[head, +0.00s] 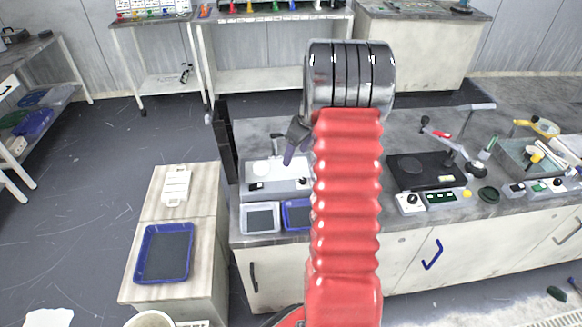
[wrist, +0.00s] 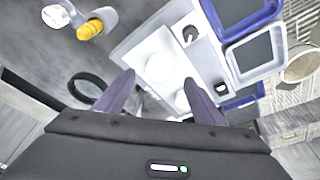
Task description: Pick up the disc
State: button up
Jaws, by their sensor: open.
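My gripper (head: 292,148) hangs over the left part of the bench in the head view, mostly hidden behind my arm. In the wrist view my gripper (wrist: 159,77) has its two purple fingers spread apart with nothing held between them. Beneath them is a white machine (wrist: 130,48) with a round white disc (wrist: 159,66) and another round white part (wrist: 184,101) beside it. The machine (head: 274,187) also shows in the head view, with a white disc (head: 262,168) on top. I cannot tell which round piece the task means.
Grey tray (head: 260,218) and blue tray (head: 296,215) stand at the bench's front edge. A blue tray (head: 164,253) sits on the low cabinet. A black ring (wrist: 90,88) is left of my fingers.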

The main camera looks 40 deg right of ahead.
aim_at(292, 164)
jog(key=shift+x, duration=2.65)
jog(key=shift+d, duration=0.1)
jog(key=c, duration=1.2)
